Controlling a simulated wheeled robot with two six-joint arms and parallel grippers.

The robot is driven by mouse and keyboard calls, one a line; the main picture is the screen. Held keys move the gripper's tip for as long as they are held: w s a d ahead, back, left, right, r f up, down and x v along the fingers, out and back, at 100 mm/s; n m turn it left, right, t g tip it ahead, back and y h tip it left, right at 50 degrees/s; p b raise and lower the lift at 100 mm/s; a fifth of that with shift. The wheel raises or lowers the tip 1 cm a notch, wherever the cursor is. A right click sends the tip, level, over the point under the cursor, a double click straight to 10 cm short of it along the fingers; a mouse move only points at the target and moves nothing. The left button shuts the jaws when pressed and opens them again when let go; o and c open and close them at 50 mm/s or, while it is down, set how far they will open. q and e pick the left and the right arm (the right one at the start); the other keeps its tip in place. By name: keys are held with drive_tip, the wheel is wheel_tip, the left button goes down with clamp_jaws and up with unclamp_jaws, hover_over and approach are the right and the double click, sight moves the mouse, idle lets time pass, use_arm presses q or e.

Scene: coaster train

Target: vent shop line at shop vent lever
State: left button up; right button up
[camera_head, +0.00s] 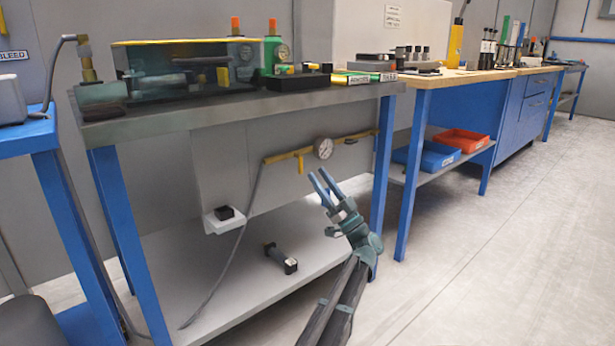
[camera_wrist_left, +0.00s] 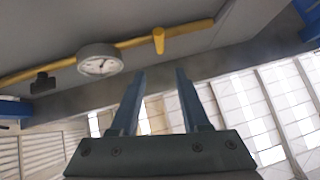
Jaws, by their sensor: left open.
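A yellow lever (camera_head: 300,163) hangs from a brass-coloured pipe (camera_head: 280,157) under the workbench, just left of a round white pressure gauge (camera_head: 323,148). My left gripper (camera_head: 325,184) is open and empty, below the gauge and to the right of the lever in the head view. In the left wrist view, the yellow lever (camera_wrist_left: 158,40) is above and between the fingertips, apart from them. My left gripper (camera_wrist_left: 160,75) shows there with its two blue fingers spread. The gauge (camera_wrist_left: 99,60) is to the left. My right gripper is not in view.
The workbench top (camera_head: 200,112) overhangs the pipe, and a blue leg (camera_head: 383,170) stands close right of my gripper. A dark hose (camera_head: 243,235) drops from the pipe to the lower shelf (camera_head: 215,270). A black cylinder (camera_head: 281,258) lies there. Floor to the right is clear.

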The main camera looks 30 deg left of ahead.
use_arm(q)
drive_tip(key=s+d, duration=0.1)
drive_tip(key=d, duration=0.6)
drive_tip(key=shift+s+g, duration=0.15)
drive_tip(key=shift+g, duration=0.15)
